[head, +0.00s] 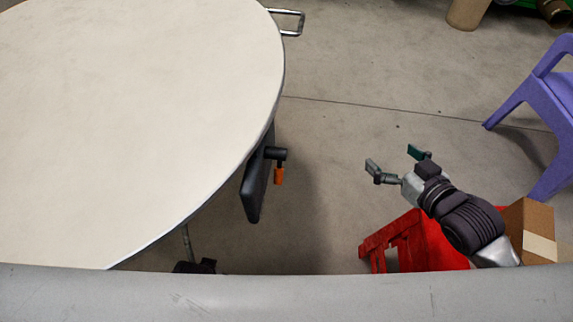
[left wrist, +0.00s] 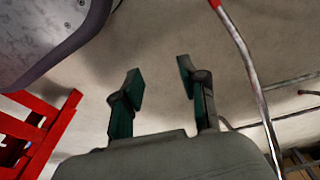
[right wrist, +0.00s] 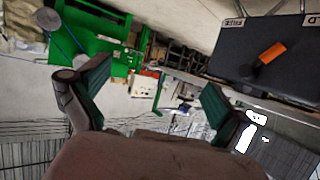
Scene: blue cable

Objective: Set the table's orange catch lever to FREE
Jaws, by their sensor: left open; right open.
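The round cream table (head: 140,100) fills the left of the head view. A dark catch panel (head: 257,190) hangs below its right edge. The orange catch lever (head: 279,176) sticks out from it on a black pivot. In the right wrist view the lever (right wrist: 271,52) lies at a slant across the panel (right wrist: 235,55), its orange end up and right. My right gripper (head: 393,159) is open and empty, right of the lever and apart. My left gripper (left wrist: 161,78) is open and empty.
A red stool-like object (head: 425,240) and a cardboard box (head: 530,225) stand below my right arm. A purple chair (head: 545,105) is at the right. Floor between the lever and my right gripper is clear. Metal tubes (left wrist: 255,80) pass close beside my left gripper.

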